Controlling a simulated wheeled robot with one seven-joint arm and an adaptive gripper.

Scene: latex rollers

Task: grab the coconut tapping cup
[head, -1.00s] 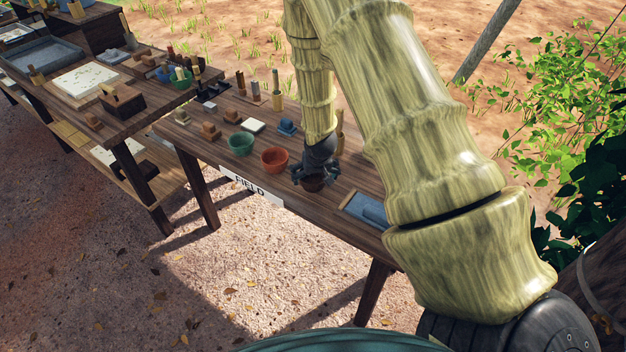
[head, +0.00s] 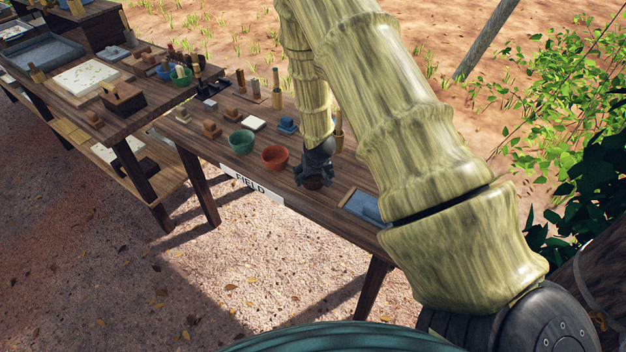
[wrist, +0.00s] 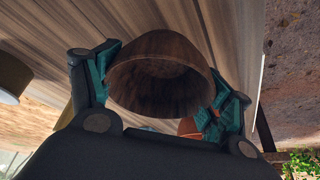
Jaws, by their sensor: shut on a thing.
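The coconut tapping cup is a dark brown, round, hollow cup (wrist: 160,75). In the wrist view it sits between the two fingers of my gripper (wrist: 160,92), its open mouth facing the camera. The fingers press on its opposite sides. In the head view my gripper (head: 313,176) is low over the near edge of the field table (head: 235,165), right of the terracotta cup (head: 274,158). Only a little of the brown cup (head: 313,183) shows below the fingers. I cannot tell whether it touches the tabletop.
A green cup (head: 242,142) stands left of the terracotta cup. A blue tray (head: 365,207) lies just right of my gripper. Small blocks and a blue item (head: 287,125) stand behind. A second table (head: 140,100) with more items is at the left.

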